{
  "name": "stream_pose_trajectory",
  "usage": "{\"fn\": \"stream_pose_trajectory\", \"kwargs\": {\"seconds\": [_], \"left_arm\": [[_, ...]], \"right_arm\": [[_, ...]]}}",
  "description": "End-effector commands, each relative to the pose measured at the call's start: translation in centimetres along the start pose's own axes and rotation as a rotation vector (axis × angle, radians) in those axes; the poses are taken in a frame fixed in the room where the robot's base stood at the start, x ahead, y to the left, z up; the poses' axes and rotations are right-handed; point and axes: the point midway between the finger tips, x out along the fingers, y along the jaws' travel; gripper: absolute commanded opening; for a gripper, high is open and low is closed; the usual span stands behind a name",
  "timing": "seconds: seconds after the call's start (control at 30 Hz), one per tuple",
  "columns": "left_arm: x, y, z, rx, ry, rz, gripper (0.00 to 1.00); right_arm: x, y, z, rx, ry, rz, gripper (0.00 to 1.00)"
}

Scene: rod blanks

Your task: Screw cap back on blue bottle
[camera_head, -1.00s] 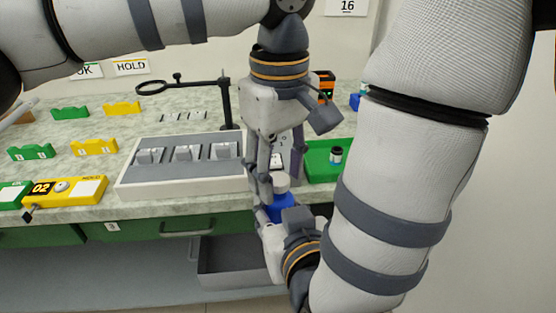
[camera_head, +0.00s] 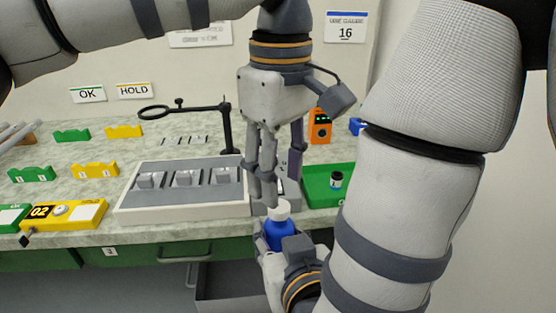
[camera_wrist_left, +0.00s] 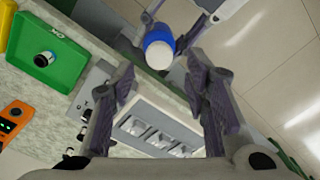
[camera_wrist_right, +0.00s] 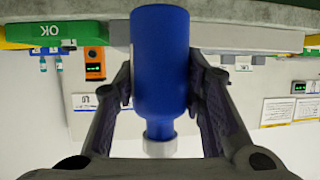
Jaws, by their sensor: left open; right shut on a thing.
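The blue bottle (camera_head: 279,236) stands upright in front of the bench, its white cap (camera_head: 279,212) on top. I cannot tell how tightly the cap sits. My left gripper (camera_head: 275,188) is open and empty just above the cap, pointing down. In the left wrist view the cap (camera_wrist_left: 160,56) lies just beyond the open fingertips.
A grey and white fixture tray (camera_head: 185,180) sits at the bench's front edge. A green tray (camera_head: 318,190) with a small dark vial (camera_head: 336,180) is right of my left gripper. A black ring stand (camera_head: 225,130) rises behind. An open grey drawer (camera_head: 235,290) is below.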

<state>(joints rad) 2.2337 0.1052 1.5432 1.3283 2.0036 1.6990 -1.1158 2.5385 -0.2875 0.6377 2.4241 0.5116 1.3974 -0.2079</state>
Motion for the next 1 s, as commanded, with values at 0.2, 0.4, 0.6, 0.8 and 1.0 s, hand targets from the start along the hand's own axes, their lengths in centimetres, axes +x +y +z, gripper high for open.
{"fn": "stream_pose_trajectory", "kwargs": {"seconds": [0.2,0.4,0.6,0.8,1.0], "left_arm": [[-1.5,-0.1,0.2,-0.771,0.012,-0.007,0.42],[-2.9,-0.1,0.0,-1.413,0.004,0.003,0.42],[-3.4,0.0,-0.2,-1.65,-0.007,0.007,0.42],[-3.4,0.0,-0.2,-1.657,-0.007,0.007,0.42],[-2.4,0.0,-0.2,-1.655,-0.004,0.006,0.42]], "right_arm": [[0.0,0.0,-0.1,0.0,0.002,0.0,0.0],[0.0,0.0,-0.1,0.0,0.001,0.0,0.0],[0.0,0.0,-0.1,0.0,0.001,0.0,0.0],[0.0,0.0,-0.1,0.0,0.001,0.0,0.0],[0.0,0.0,-0.1,0.0,0.001,0.0,0.0]]}}
